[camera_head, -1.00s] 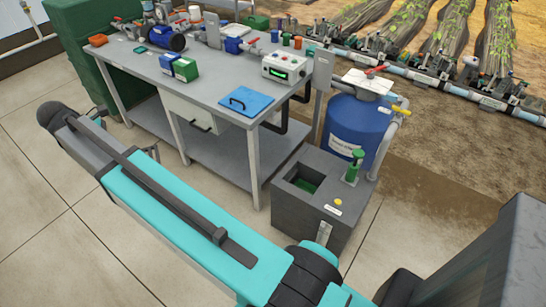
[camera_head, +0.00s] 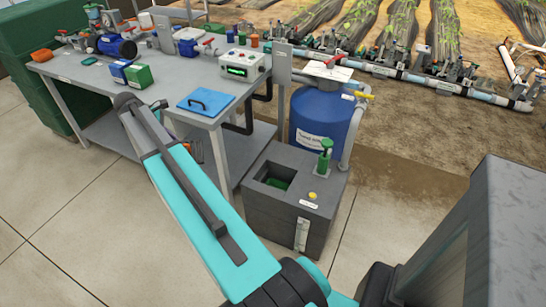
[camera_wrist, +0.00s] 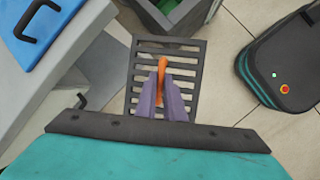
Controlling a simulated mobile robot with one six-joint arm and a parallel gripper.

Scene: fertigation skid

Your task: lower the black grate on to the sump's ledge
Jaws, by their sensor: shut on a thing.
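In the wrist view, my gripper (camera_wrist: 164,88) is shut on the orange handle (camera_wrist: 161,66) of the black grate. The black grate (camera_wrist: 140,80) is a slatted rectangle hanging beneath the fingers, clear of the sump. The sump (camera_head: 290,213) is a dark grey box with an open rectangular mouth and green inside, in front of the blue tank. It also shows in the wrist view (camera_wrist: 152,14) at the top edge, just beyond the grate's far end. The ledge is too small to make out. In the head view my arm hides most of the gripper and grate.
A grey bench (camera_head: 165,88) stands left of the sump, with a blue lid (camera_head: 206,101) near its corner. The blue tank (camera_head: 322,118) stands behind the sump. A green pump (camera_head: 325,158) and yellow knob (camera_head: 312,196) rise from the sump top. Floor in front is clear.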

